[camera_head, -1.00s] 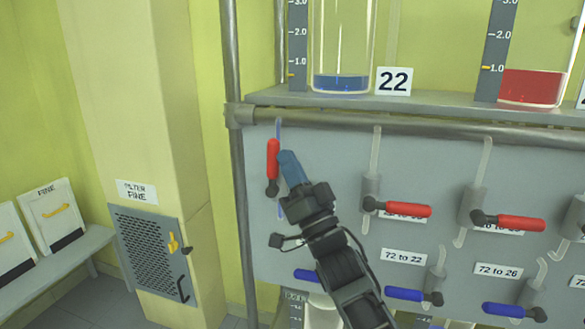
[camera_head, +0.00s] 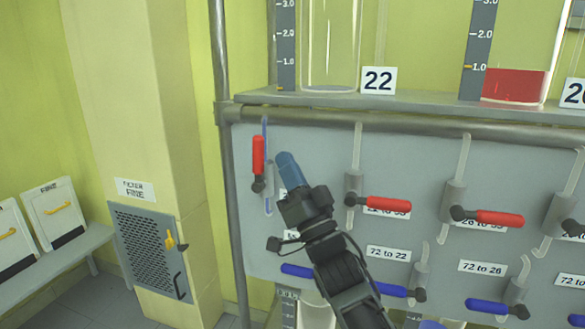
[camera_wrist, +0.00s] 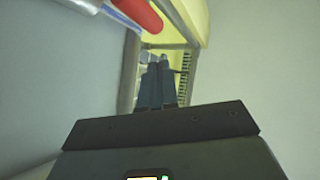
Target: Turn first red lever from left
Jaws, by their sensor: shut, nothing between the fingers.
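The first red lever from the left (camera_head: 258,155) stands upright on the grey panel, its pivot at the lower end, beside a thin tube with blue in it. It also shows close up at the top of the wrist view (camera_wrist: 140,14). My gripper (camera_head: 286,160) has its blue fingers just right of this lever, with a narrow gap between them in the head view. The fingers show together in the wrist view (camera_wrist: 155,85), shut and empty. The second (camera_head: 383,204) and third (camera_head: 492,217) red levers lie horizontal, pointing right.
Blue levers (camera_head: 493,309) line the panel below, one partly behind my arm. Above, a shelf (camera_head: 420,104) carries the glass vessel 22 (camera_head: 330,45) and a vessel with red liquid (camera_head: 515,85). A vertical pipe (camera_head: 227,180) stands left of the panel.

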